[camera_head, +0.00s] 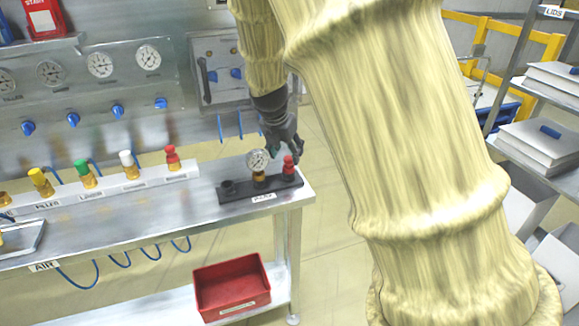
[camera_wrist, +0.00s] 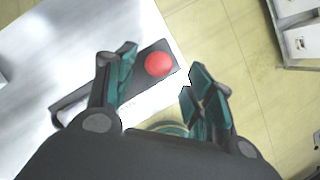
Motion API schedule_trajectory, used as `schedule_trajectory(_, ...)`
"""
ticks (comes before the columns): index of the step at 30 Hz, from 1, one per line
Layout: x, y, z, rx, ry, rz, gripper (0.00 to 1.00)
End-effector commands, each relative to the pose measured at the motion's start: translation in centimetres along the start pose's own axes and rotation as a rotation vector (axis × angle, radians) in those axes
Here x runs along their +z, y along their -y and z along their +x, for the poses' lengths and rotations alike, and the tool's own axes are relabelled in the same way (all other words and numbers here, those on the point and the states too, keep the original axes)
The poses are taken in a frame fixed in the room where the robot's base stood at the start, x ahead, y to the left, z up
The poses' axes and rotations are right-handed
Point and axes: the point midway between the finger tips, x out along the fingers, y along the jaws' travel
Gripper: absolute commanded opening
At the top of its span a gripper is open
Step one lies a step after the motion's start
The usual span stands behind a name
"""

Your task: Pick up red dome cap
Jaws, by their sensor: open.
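A red dome cap (camera_head: 289,163) stands on the right end of a black base strip (camera_head: 235,194) near the right end of the metal bench. In the wrist view the red dome cap (camera_wrist: 159,63) shows from above as a round red top on the black strip. My gripper (camera_head: 286,150) is just above and around the cap in the head view. In the wrist view the two fingers of my gripper (camera_wrist: 162,82) are spread apart, with the cap between and slightly beyond the fingertips. No contact is visible.
A row of coloured caps, including another red one (camera_head: 172,157), stands farther left. A red bin (camera_head: 232,285) is on the lower shelf. Open floor lies right of the bench.

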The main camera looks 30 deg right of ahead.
Motion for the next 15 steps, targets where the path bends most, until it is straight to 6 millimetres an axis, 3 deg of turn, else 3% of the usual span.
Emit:
schedule_trajectory(9,0.0,0.2,3.7,-0.003,-0.002,0.002,0.53)
schedule_trajectory(15,0.0,0.2,5.0,-0.002,-0.001,0.002,0.53)
